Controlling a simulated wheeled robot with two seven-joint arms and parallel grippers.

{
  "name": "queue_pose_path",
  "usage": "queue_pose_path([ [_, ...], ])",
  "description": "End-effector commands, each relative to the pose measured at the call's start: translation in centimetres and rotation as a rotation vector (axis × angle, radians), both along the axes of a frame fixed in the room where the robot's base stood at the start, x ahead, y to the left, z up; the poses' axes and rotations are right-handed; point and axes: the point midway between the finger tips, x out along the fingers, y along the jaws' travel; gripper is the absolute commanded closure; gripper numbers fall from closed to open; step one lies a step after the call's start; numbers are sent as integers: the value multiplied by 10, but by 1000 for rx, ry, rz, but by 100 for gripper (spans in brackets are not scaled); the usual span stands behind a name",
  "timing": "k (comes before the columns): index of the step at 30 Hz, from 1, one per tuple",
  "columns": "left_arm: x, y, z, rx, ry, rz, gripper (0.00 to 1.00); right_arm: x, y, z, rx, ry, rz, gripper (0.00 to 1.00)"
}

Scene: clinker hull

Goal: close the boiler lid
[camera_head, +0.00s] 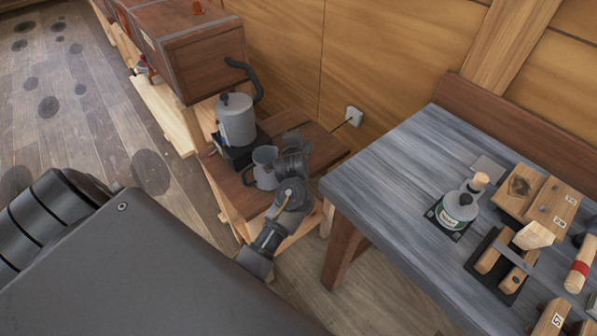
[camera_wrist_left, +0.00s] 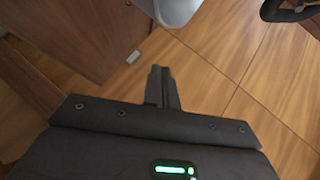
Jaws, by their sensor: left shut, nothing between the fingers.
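The boiler (camera_head: 237,122) is a grey metal pot on a dark base, on the low wooden bench left of centre in the head view. A dark knob (camera_head: 224,99) shows at its top, and a black curved handle (camera_head: 254,76) rises at its far side. I cannot tell clearly how far the lid stands open. My left gripper (camera_head: 293,143) is right of the boiler and apart from it, beside a grey jug (camera_head: 264,166). In the left wrist view its fingers (camera_wrist_left: 161,87) are together and empty. A pale grey rounded body (camera_wrist_left: 175,8) and a black curved part (camera_wrist_left: 288,10) show at the top edge. My right gripper is out of view.
A wooden chest (camera_head: 195,50) stands behind the boiler. A white wall socket (camera_head: 353,116) is to the right. A grey-topped table (camera_head: 395,185) at right carries a labelled bottle (camera_head: 458,208) and wooden blocks. Plank floor (camera_head: 70,85) lies open at left.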

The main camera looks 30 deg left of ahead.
Motion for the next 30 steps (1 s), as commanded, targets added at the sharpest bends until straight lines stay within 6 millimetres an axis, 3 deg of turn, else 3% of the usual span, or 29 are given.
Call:
queue_pose_path([
  [6,-27,-19,-34,-156,24,-25,100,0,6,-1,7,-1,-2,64],
  [13,-48,-33,-57,-267,54,-30,100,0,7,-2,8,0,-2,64],
  [30,-58,-39,-67,-318,71,-28,100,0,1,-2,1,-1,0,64],
])
